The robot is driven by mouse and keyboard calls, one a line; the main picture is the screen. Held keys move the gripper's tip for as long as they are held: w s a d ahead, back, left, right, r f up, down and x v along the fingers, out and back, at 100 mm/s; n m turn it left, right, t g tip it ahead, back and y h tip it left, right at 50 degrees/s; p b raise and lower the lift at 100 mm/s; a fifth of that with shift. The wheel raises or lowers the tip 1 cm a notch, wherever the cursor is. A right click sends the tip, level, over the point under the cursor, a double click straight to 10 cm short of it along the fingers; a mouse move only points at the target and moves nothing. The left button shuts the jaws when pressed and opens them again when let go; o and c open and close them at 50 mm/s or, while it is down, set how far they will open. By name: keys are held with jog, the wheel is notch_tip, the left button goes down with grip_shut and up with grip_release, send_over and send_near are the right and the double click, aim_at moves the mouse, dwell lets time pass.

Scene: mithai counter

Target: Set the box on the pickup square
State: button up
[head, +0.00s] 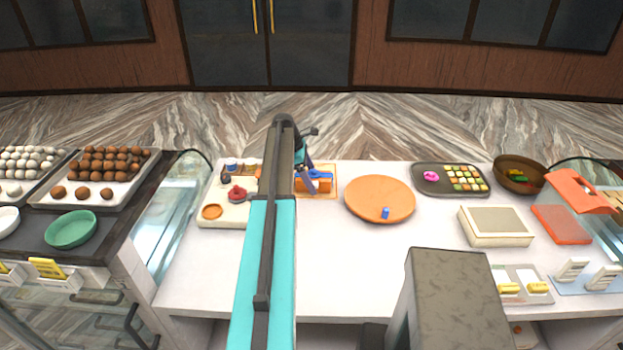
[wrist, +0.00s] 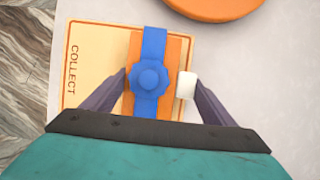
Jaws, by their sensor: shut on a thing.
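The box is orange with a blue ribbon and a round blue knot on top; it shows in the wrist view (wrist: 174,58) and partly in the head view (head: 322,186). The pickup square is a pale yellow card marked COLLECT (wrist: 88,60), and its edge shows in the head view (head: 331,169). My gripper (wrist: 158,80) has its fingers on either side of the box and is shut on it. The box is over the right part of the square. I cannot tell whether its underside touches the square. In the head view my gripper (head: 310,180) is partly hidden by my arm.
A round orange tray (head: 375,195) with a small blue item (head: 385,213) stands to the right. A small white block (wrist: 187,85) shows by the right finger. A pale board (head: 228,217) with small items lies left. The counter front (head: 340,260) is clear.

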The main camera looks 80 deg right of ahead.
jog(key=o, duration=1.1)
jog(key=shift+f, duration=0.1)
jog(key=shift+w+r, duration=0.1)
jog(key=shift+r, duration=0.15)
jog(key=shift+b+v, duration=2.65)
jog(key=shift+v, duration=3.25)
